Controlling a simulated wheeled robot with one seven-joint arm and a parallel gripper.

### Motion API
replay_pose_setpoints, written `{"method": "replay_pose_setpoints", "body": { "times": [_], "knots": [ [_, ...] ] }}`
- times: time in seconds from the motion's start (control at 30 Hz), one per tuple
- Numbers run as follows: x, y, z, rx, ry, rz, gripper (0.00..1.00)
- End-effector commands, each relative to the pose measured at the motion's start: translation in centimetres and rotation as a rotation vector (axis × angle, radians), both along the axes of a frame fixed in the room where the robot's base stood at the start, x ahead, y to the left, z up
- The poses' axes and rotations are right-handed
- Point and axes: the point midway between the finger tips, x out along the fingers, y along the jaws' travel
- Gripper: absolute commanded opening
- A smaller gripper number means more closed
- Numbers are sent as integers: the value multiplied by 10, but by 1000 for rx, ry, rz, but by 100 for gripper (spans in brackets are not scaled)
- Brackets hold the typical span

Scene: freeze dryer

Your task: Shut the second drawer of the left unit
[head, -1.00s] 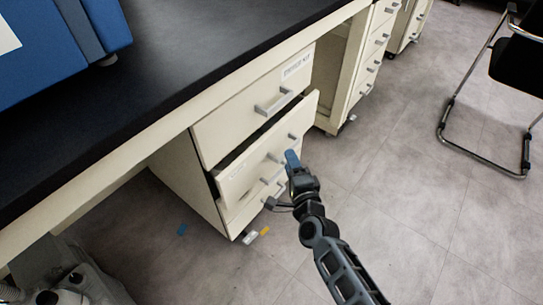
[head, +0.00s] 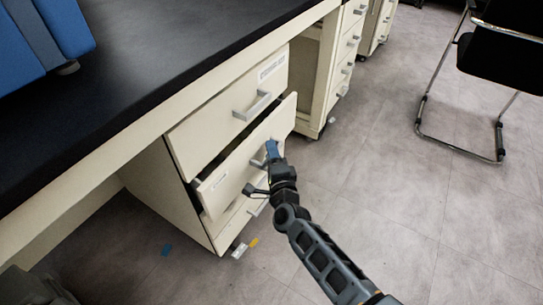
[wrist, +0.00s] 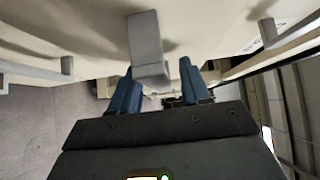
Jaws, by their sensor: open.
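The second drawer (head: 213,188) of the left unit (head: 178,188) stands partly open, with a dark gap above its pale front. My gripper (head: 272,149) is at this drawer front, its blue fingers open and hiding part of it. In the wrist view, a grey handle (wrist: 147,42) lies between the lines of the two spread fingers of my gripper (wrist: 158,72), at their tips. I cannot tell whether the fingers touch the handle or the drawer front.
The top drawer (head: 235,100) is flush and carries a label. A dark worktop (head: 150,70) overhangs the unit. Another drawer unit (head: 347,60) stands further back. A black chair (head: 500,60) stands at the right. The floor (head: 380,180) between is clear.

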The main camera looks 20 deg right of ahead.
Motion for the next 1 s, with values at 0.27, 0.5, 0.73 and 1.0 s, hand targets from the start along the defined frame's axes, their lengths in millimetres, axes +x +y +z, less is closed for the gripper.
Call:
{"method": "replay_pose_setpoints", "body": {
  "times": [0.27,0.5,0.73,1.0],
  "knots": [
    [0,0,0,0,1,0,44],
    [0,0,0,0,1,0,21],
    [0,0,0,0,1,0,0],
    [0,0,-1,0,2,0,0]
  ]
}}
